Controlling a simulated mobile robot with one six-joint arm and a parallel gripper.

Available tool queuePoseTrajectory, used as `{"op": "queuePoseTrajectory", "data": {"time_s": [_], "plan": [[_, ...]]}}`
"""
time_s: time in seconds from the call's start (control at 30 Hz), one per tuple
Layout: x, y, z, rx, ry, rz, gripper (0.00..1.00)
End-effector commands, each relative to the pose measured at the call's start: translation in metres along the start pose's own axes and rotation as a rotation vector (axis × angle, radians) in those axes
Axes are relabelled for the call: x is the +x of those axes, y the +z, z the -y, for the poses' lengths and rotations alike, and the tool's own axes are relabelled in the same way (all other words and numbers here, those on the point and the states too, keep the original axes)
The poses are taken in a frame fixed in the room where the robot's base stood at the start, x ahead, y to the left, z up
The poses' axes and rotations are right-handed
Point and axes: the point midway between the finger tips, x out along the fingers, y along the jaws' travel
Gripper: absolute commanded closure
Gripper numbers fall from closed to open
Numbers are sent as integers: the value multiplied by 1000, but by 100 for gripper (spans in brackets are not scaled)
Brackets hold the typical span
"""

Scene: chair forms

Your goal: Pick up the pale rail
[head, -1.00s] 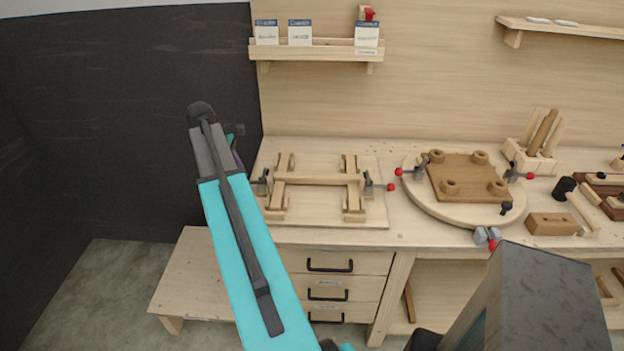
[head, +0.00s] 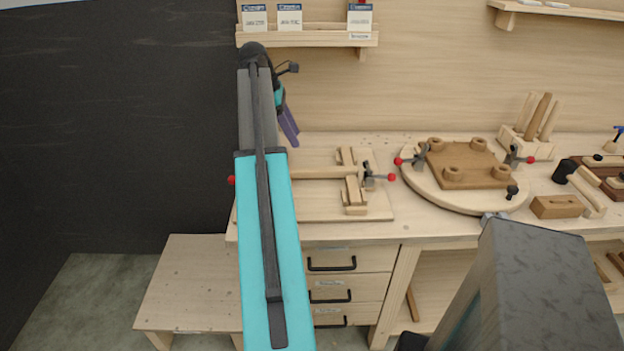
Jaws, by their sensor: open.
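The pale rail (head: 325,172) lies level across the wooden jig on the workbench. Its right end meets the right-hand jig block (head: 353,190); its left part is hidden behind my arm. My gripper (head: 289,132) shows as purple fingers beyond the arm, above the back of the bench and up and left of the visible rail. It is open, with nothing seen between the fingers, and looks apart from the rail.
A clamp with a red knob (head: 391,177) stands at the jig's right; another red knob (head: 231,180) shows left of my arm. A round board (head: 465,200) carries a brown seat panel (head: 468,166). A shelf (head: 310,38) with cards hangs above.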

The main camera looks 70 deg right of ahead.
Motion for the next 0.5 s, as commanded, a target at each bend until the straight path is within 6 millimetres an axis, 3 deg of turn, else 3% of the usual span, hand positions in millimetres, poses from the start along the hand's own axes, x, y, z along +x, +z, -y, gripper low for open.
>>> {"op": "queuePoseTrajectory", "data": {"time_s": [0.5], "plan": [[7, 4, 0, 4, -3, 0, 55]]}}
